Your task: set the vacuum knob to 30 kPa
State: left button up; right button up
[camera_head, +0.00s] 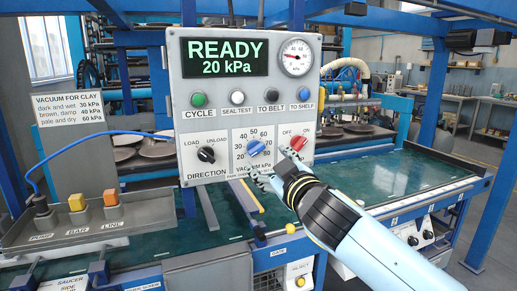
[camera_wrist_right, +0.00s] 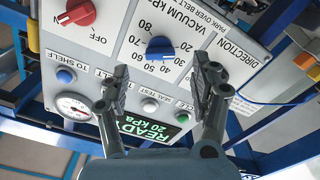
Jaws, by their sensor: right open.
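The blue vacuum knob (camera_head: 256,146) is on a grey control panel (camera_head: 215,110), inside a dial marked from 20 to 80. Its pointer appears to be turned toward 20. The display (camera_head: 224,57) reads READY 20 kPa. My right gripper (camera_head: 275,168) is open and empty, just in front of the panel, below and to the right of the knob. In the right wrist view the blue knob (camera_wrist_right: 160,48) shows beyond the gap between the open fingers (camera_wrist_right: 163,78), apart from them. My left gripper is not in view.
A red OFF/ON knob (camera_head: 298,142) is close to my right fingers. A black direction knob (camera_head: 206,154) is to the left, with several buttons (camera_head: 198,99) above. A pressure gauge (camera_head: 296,57) is at the upper right. A clay sign (camera_head: 68,107) hangs left; green belt (camera_head: 390,180) behind.

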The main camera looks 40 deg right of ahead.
aim_at(259, 155)
jog(key=p+x, duration=0.1)
jog(key=x, duration=0.5)
jog(key=shift+w, duration=0.35)
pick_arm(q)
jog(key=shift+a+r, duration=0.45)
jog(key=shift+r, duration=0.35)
pick_arm(e)
jog(key=shift+c, duration=0.4)
jog(key=c, duration=1.1)
jog(key=m+b, duration=0.2)
jog(key=b, duration=0.1)
jog(key=m+b, duration=0.1)
jog(key=m, duration=0.1)
jog(key=shift+a+f, duration=0.1)
jog(key=shift+f, duration=0.2)
pick_arm(q)
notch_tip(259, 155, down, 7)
jog(key=b, duration=0.3)
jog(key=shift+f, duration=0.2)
pick_arm(e)
jog(key=shift+a+r+m, duration=0.1)
jog(key=shift+r+m, duration=0.05)
jog(key=shift+m, duration=1.75)
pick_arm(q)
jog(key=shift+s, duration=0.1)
pick_arm(e)
jog(key=o, duration=1.2)
